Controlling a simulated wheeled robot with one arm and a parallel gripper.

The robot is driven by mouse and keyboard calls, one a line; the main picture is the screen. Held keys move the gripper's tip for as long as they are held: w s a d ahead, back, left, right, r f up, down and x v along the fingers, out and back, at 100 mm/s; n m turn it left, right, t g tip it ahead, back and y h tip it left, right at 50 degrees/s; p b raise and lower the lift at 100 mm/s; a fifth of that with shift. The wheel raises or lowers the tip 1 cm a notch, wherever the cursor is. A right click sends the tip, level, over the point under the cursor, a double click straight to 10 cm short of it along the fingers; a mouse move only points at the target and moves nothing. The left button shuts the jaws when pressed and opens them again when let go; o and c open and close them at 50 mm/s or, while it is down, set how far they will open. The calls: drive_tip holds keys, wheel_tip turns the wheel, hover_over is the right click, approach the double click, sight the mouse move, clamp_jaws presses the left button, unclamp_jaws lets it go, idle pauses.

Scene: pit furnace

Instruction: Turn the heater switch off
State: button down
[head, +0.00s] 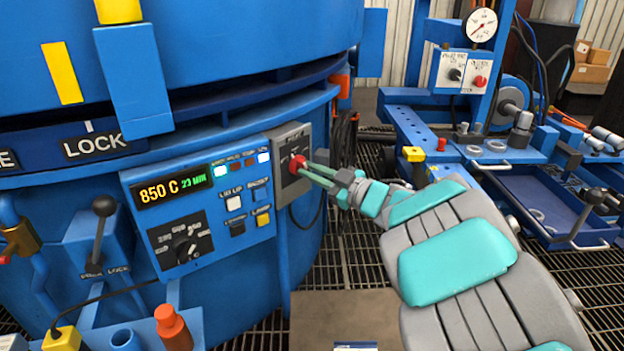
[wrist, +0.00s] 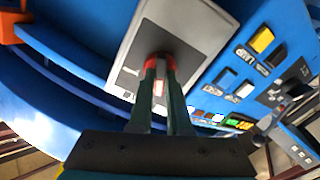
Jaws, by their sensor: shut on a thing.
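The heater switch is a red rotary knob (head: 297,164) on a grey box (head: 288,137) at the right side of the blue furnace's control panel. My gripper (head: 305,168) reaches in from the right, and its two green fingers are shut on the red knob. In the wrist view the fingertips (wrist: 160,72) lie on both sides of the red knob (wrist: 160,60), against the grey box (wrist: 180,35). The fingers cover much of the knob, and I cannot tell which position it points to.
Left of the box, the blue control panel (head: 170,262) carries a display (head: 173,191) reading 850 C and 23 MIN, several push buttons and a black dial (head: 185,247). A black-knobbed lever (head: 103,206) stands farther left. A blue bench with a gauge (head: 481,24) is at the right.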

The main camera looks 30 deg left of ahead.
drive_tip(key=n+b, duration=0.3)
drive_tip(key=n, duration=0.2)
idle(0.6)
drive_tip(key=c, duration=0.9)
unclamp_jaws()
drive_tip(key=shift+o, duration=0.2)
drive_tip(key=v, duration=0.7)
drive_tip(key=shift+d, duration=0.4)
drive_tip(key=shift+s, duration=0.1)
